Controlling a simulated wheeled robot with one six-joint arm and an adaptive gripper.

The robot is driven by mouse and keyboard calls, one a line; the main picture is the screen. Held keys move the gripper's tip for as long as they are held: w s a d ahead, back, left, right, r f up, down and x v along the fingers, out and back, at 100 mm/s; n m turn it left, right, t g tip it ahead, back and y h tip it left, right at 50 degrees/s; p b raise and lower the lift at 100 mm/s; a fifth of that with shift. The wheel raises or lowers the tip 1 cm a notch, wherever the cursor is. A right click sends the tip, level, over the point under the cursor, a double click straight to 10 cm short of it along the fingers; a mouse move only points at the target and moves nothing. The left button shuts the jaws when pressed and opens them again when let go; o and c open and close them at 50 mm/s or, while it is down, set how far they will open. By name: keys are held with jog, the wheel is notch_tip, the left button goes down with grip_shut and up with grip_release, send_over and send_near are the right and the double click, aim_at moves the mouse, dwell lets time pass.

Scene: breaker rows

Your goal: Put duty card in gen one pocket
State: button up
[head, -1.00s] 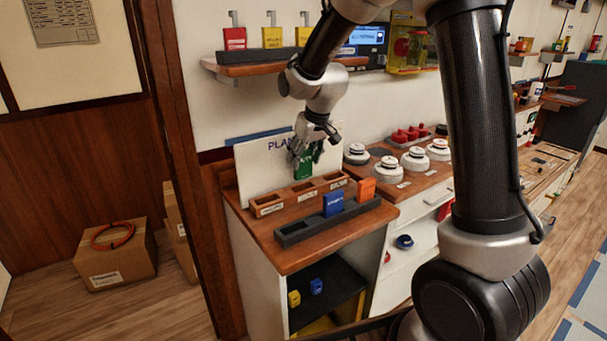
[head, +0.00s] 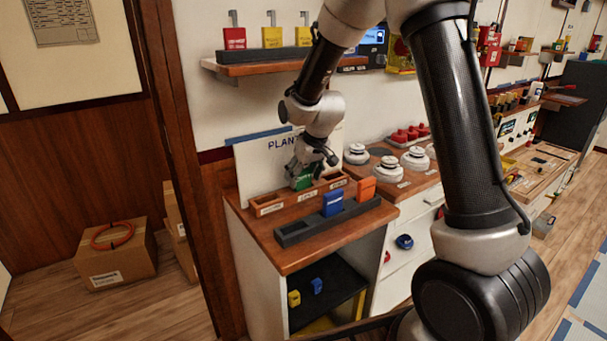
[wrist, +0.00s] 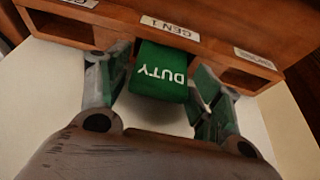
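The green duty card (head: 302,183) is in my gripper (head: 304,172), over the middle pocket of the wooden three-pocket holder (head: 287,207). In the wrist view the card (wrist: 160,72) reads DUTY and lines up with the GEN 1 label on the holder (wrist: 125,17). Its far end meets the middle pocket and hides the opening; how deep it sits I cannot tell. The pockets on either side look empty.
A dark rack (head: 290,236) with a blue card (head: 333,203) and an orange card (head: 366,188) stands in front of the holder. A white panel (head: 252,170) rises behind. A shelf (head: 240,68) with several padlock-like tags hangs above.

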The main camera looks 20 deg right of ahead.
jog(key=shift+r, duration=0.1)
jog(key=v, duration=1.1)
jog(key=s+d+r+m, duration=0.1)
jog(key=s+d+r, duration=0.3)
jog(key=s, duration=0.3)
jog(key=s+d+r+m, duration=0.1)
jog(key=s+d+r, duration=0.35)
jog(key=s, duration=0.25)
jog(key=s+d, duration=0.2)
jog(key=s, duration=0.6)
jog(key=s+d+m+h, duration=0.1)
jog(key=s+d, duration=0.2)
jog(key=s, duration=0.5)
jog(key=shift+f+m, duration=0.3)
jog(key=shift+f, duration=0.15)
